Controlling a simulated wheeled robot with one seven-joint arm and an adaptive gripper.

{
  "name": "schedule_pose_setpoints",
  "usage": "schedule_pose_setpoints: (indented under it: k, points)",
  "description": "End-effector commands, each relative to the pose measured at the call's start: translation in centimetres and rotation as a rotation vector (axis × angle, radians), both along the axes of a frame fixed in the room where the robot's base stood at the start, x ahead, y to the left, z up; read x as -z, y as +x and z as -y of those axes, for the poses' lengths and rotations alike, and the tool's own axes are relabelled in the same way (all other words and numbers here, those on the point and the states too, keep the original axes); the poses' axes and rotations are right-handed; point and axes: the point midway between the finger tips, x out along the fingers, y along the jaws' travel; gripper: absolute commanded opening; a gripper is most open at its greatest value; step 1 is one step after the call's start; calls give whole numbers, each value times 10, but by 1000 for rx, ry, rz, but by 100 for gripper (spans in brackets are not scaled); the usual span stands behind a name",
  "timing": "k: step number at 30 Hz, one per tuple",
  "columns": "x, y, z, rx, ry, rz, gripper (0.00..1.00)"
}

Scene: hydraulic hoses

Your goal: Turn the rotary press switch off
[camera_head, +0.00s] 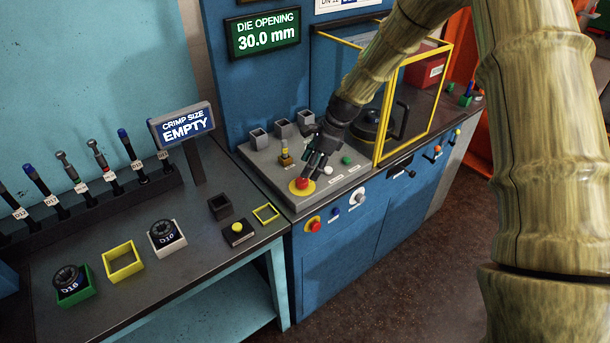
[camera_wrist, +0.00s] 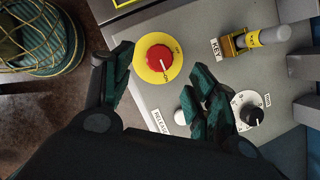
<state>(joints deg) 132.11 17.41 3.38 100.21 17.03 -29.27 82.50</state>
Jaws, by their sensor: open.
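The rotary switch is a red knob on a round yellow plate (camera_head: 302,184), on the sloped grey panel of the blue machine. In the wrist view the red knob (camera_wrist: 160,59) faces the camera, with small lettering on its yellow plate; a pale mark at the knob's lower right appears to point at the word ON. My gripper (camera_head: 312,166) hangs over the panel just above the switch. In the wrist view its dark green fingers (camera_wrist: 164,88) are spread apart, empty, with the knob showing between and beyond their tips. I cannot tell whether a finger touches it.
A yellow key switch (camera_wrist: 257,38), a white release button (camera_wrist: 183,118) and a black dial (camera_wrist: 252,114) sit close by. A green button (camera_head: 347,160) and a yellow-framed guard (camera_head: 417,97) stand to the right. A red button (camera_head: 314,225) is on the front face below.

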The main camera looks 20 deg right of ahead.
Motion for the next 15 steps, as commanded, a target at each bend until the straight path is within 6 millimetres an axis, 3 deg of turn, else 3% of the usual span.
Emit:
schedule_pose_setpoints:
  k: [15]
  points:
    - [48, 5, -16, 3, -1, -1, 58]
